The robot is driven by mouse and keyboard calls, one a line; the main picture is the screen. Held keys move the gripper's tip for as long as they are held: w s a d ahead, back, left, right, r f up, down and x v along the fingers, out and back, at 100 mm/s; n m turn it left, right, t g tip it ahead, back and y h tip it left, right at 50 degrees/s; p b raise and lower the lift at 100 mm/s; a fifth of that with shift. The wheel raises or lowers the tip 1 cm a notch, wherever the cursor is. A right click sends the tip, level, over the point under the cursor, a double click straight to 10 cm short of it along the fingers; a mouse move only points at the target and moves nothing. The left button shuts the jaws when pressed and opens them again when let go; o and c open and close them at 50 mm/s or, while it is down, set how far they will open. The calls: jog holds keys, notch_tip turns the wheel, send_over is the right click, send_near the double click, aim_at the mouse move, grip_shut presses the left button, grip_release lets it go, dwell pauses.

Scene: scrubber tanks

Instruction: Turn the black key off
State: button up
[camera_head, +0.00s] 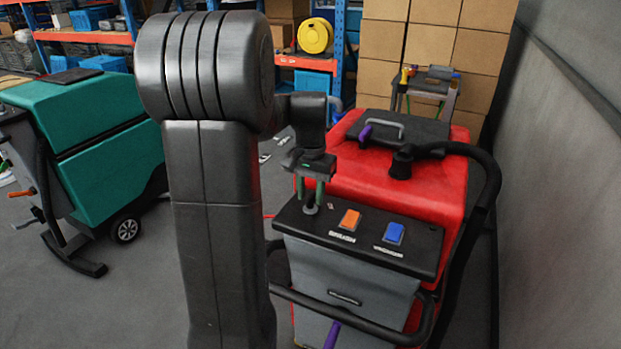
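The red scrubber (400,180) stands right of centre, with a black control panel (425,240) on its rear. A small dark round part, apparently the black key (310,209) in its switch, sits at the panel's far left corner. My gripper (310,200) points down right over it. Its two green fingers are apart, one at each side of the key, with a visible gap between them. The fingertips are small here, and I cannot tell if they touch the key. The key's turn position is too small to read.
An orange switch (349,219) and a blue switch (394,233) sit on the panel right of the key. A black hose (490,190) and a grey wall (570,180) are at the right. A teal scrubber (100,150) stands left. Cardboard boxes (430,45) are stacked behind.

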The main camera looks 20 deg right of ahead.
aim_at(311, 196)
notch_tip(311, 196, up, 14)
jog(key=b, duration=0.1)
jog(key=shift+f, duration=0.25)
dwell(0.4)
notch_tip(311, 196, down, 14)
jog(key=shift+r+p, duration=0.1)
jog(key=shift+p, duration=0.4)
